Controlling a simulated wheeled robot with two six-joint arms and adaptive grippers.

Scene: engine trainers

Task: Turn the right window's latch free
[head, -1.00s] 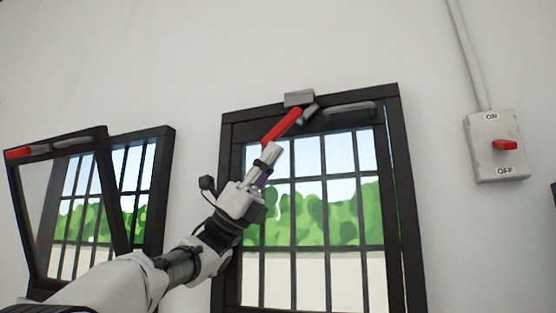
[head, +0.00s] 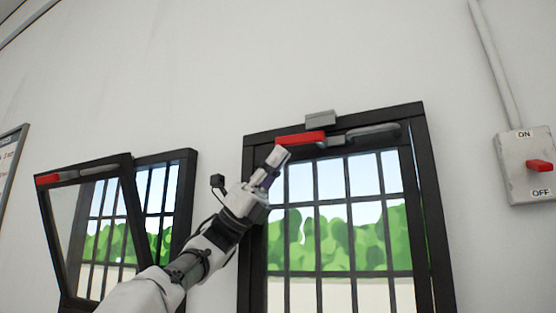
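The right window (head: 433,215) has a black frame and bars, and its sash sits in the frame. Its latch has a red handle (head: 300,139) that lies nearly level along the top bar, left of a grey pull (head: 372,134). A grey block (head: 320,119) sits above it on the frame's top. My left gripper (head: 278,156) points up to the right, with its tip just under the red handle's left part; I cannot tell whether they touch. Its fingers show as one narrow shape, so their opening is unclear. My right gripper is not in view.
A switch box (head: 523,180) with a red lever is on the right wall. A board (head: 10,165) hangs at far left. The wall above is clear.

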